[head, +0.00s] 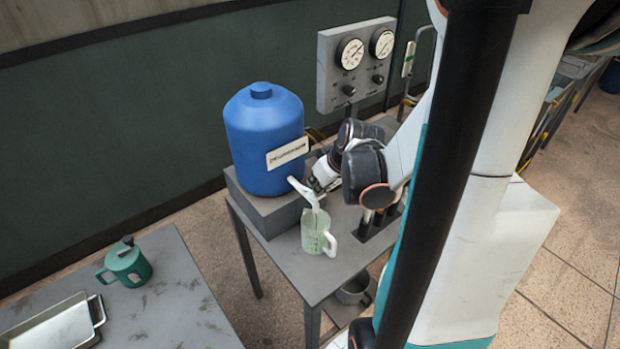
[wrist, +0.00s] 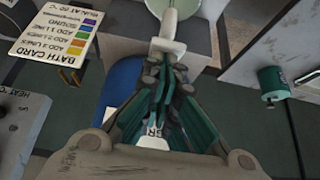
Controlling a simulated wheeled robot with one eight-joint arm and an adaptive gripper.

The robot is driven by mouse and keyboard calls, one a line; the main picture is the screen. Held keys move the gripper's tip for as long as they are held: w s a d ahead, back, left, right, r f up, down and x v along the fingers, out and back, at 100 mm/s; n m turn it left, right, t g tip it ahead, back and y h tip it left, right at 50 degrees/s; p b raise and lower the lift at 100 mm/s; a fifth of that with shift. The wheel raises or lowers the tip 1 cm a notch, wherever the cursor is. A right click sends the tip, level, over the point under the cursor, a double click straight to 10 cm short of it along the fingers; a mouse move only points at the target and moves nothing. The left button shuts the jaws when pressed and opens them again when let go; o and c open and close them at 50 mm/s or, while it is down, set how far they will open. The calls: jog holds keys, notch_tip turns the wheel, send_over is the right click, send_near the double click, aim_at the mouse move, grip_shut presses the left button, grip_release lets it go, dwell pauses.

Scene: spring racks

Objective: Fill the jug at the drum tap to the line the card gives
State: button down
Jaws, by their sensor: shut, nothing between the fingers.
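The jug's fill level and lines are too small to read. My gripper (head: 322,184) is shut and empty, close beside the tap. In the wrist view my fingertips (wrist: 170,66) are at the white tap (wrist: 173,32); I cannot tell whether they touch. The jug's rim (wrist: 178,6) is beyond. The bath card (wrist: 57,38) shows upside down with coloured squares and "add" lines.
A gauge panel (head: 356,62) stands behind the drum. A dark rack (head: 377,222) is right of the jug. A green lidded mug (head: 125,262) and a metal tray (head: 55,322) sit on the separate left table. A metal pot (head: 353,290) is on the lower shelf.

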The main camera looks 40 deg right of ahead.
jog(key=shift+s+f+t, duration=0.25)
jog(key=shift+f+t, duration=0.05)
jog(key=shift+f, duration=0.1)
jog(key=shift+r, duration=0.2)
jog(key=shift+w, duration=0.1)
dwell(5.1)
jog(key=shift+w+r, duration=0.3)
jog(key=shift+w, duration=0.4)
jog(key=shift+w+r+p, duration=0.25)
jog(key=shift+r+p, duration=0.1)
jog(key=shift+r, duration=0.15)
jog(key=r+p, duration=0.1)
jog(key=w+r+p, duration=0.1)
jog(key=shift+r, duration=0.4)
jog(key=w+r+p+v, duration=0.1)
jog(key=p+v, duration=0.6)
jog(key=v, duration=0.2)
jog(key=shift+r, duration=0.35)
